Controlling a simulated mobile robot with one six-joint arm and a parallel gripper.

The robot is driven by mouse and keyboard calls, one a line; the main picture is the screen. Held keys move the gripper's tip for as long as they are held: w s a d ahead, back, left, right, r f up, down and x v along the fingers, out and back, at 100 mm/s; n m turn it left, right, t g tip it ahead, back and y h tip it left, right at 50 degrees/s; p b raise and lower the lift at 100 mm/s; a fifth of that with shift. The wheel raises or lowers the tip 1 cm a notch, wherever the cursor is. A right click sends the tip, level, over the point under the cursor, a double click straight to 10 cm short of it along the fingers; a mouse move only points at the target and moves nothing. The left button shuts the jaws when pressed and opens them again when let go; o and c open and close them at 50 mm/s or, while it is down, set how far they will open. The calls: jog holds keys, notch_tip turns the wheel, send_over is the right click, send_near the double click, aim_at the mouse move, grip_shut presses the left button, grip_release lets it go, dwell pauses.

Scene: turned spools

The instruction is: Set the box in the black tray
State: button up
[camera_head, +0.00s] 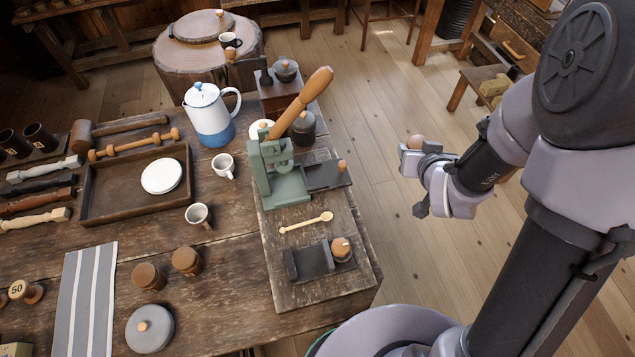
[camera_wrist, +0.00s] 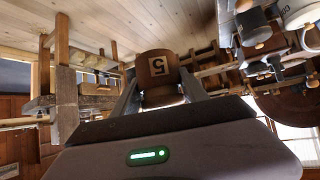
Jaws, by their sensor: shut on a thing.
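My gripper (camera_head: 416,153) is out over the floor, right of the workbench. It is shut on a small brown round box (camera_wrist: 157,72), which carries a pale label like a 5 in the wrist view; only its rounded top (camera_head: 416,141) shows in the head view. The fingers (camera_wrist: 158,95) press on both its sides. A low black tray (camera_head: 308,262) lies on the wooden board at the bench's near right, with a round wooden piece at its right end. A similar dark flat piece (camera_head: 322,177) lies behind it. I cannot tell which the task means.
The board (camera_head: 300,296) also holds a green press (camera_head: 275,175) with a raised wooden handle and a wooden spoon (camera_head: 306,223). Left are mugs, a coffee pot (camera_head: 210,118), a brown tray (camera_head: 95,212) with a white plate, and lidded jars (camera_head: 148,277). Open floor surrounds my gripper.

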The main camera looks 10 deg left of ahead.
jog(key=s+a+f+n+g+y, duration=0.5)
jog(key=s+a+f+n+y, duration=0.25)
jog(key=s+n, duration=0.3)
jog(key=shift+y, duration=0.25)
jog(key=w+a+b, duration=0.1)
jog(key=w+a, duration=0.2)
jog(key=a, duration=0.2)
jog(key=w+a+b, duration=0.1)
jog(key=w+a, duration=0.2)
jog(key=a, duration=0.2)
jog(key=w+a+r+b, duration=0.1)
jog(key=w+a, duration=0.1)
jog(key=a, duration=0.3)
jog(key=shift+w+a, duration=0.1)
jog(key=shift+w, duration=0.3)
jog(key=shift+a+f+b, duration=0.1)
jog(key=shift+f+b, duration=0.3)
jog(key=shift+b, duration=0.15)
jog(key=shift+f+b, duration=0.9)
jog(key=shift+f, duration=0.45)
jog(key=shift+f, duration=0.2)
jog(key=o, duration=1.5)
